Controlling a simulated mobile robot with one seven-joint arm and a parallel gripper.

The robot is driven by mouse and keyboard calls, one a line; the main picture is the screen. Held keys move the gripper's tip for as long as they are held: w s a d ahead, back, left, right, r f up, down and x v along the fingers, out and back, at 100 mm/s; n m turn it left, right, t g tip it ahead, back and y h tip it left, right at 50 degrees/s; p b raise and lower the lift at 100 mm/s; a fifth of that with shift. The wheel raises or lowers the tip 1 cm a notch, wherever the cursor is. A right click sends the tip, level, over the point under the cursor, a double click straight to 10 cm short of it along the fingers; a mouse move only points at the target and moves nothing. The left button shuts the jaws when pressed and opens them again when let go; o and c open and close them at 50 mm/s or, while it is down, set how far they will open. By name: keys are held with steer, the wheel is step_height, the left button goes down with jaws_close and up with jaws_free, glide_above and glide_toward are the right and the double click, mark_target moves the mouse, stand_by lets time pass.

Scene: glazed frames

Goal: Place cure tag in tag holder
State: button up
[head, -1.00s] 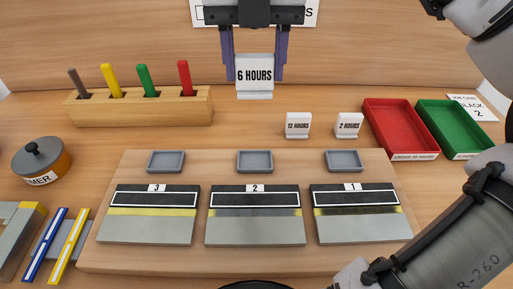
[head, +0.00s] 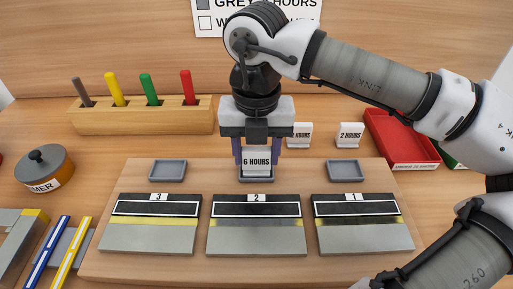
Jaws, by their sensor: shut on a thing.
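The white cure tag reading "6 HOURS" (head: 256,161) is upright between the fingers of my gripper (head: 257,160). My gripper is shut on it. The tag is at the middle grey tag holder (head: 257,180), behind the panel marked 2. The tag and fingers cover most of that holder, so I cannot tell whether the tag's base touches it. The left holder (head: 167,171) and the right holder (head: 345,171) are empty. The "2 HOURS" tag (head: 350,135) and a partly hidden "HOURS" tag (head: 301,134) stand behind the board.
Panels 3 (head: 151,225), 2 (head: 256,225) and 1 (head: 362,224) lie on the wooden board (head: 110,270). A block (head: 140,118) with coloured sticks stands at back left. A primer tin (head: 45,168) is at left. A red tray (head: 400,140) is at right, partly behind my arm.

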mark_target(256, 149)
steer(key=shift+f, duration=0.15)
steer(key=o, duration=0.9)
steer(key=shift+o, duration=0.2)
step_height(256, 149, up, 12)
steer(key=shift+r+b, duration=0.25)
steer(key=shift+b, duration=0.15)
